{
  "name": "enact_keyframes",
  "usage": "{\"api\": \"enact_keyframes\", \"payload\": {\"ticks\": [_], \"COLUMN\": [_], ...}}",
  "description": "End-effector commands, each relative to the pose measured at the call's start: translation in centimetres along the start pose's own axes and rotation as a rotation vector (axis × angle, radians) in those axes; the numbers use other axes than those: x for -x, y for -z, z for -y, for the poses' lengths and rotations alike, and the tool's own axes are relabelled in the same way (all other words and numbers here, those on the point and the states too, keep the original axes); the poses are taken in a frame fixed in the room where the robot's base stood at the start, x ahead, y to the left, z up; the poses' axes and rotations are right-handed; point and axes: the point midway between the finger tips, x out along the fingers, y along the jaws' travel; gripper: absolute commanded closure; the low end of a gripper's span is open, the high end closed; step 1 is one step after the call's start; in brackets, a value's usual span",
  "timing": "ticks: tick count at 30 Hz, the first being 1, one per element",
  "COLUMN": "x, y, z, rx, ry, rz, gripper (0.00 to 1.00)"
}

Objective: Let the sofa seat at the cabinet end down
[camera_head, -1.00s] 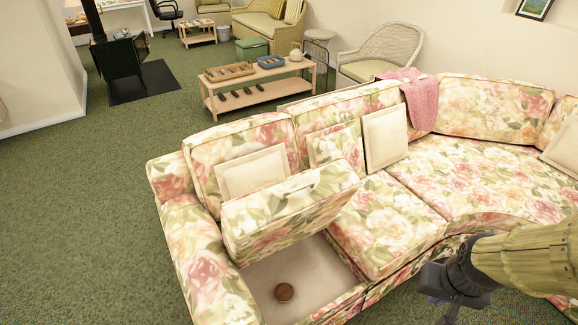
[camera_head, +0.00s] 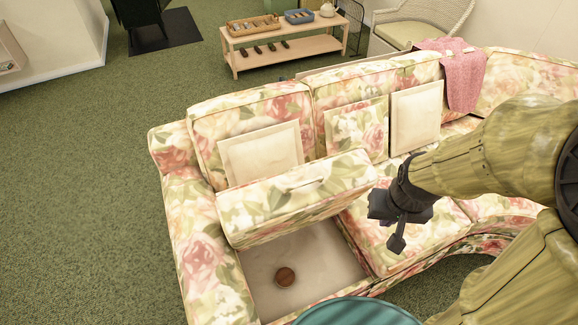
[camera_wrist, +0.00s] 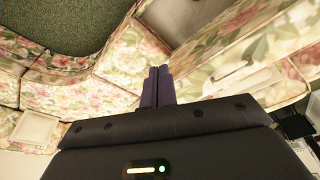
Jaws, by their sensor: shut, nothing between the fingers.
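The floral sofa seat (camera_head: 270,212) at the left end is tilted up, with a slot-like handle (camera_head: 306,184) in its raised edge. Below it the storage well (camera_head: 310,252) is open, and a small round brown object (camera_head: 285,277) lies on its floor. My gripper (camera_head: 396,244) is to the right of the raised seat, above the neighbouring cushion, apart from the seat. In the wrist view its fingers (camera_wrist: 158,84) are together and empty, and the raised seat with its handle (camera_wrist: 243,76) shows to their right.
Cream pillows (camera_head: 262,153) and a floral pillow (camera_head: 356,128) lean on the backrest behind the seat. A pink throw (camera_head: 461,75) hangs over the backrest. A low wooden table (camera_head: 285,51) stands behind the sofa. Green carpet (camera_head: 90,190) is clear at the left.

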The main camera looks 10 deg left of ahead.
Motion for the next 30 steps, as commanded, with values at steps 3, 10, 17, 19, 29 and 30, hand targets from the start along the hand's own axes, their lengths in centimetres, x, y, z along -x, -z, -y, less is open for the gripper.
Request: {"api": "enact_keyframes", "payload": {"ticks": [3,10,17,19,29,30], "x": [0.0,0.0,0.5,0.6,-1.4,-1.7], "y": [0.0,0.1,4.2,6.7,17.1,17.9], "z": [0.0,0.0,2.3,3.8,15.2,16.7], "rx": [0.0,0.002,0.08,0.13,0.415,0.445], "ry": [0.0,0.0,0.019,0.029,0.083,0.088], "rz": [0.0,0.0,0.012,0.02,0.064,0.068], "gripper": [1.0,1.0,1.0,1.0,1.0,1.0]}}
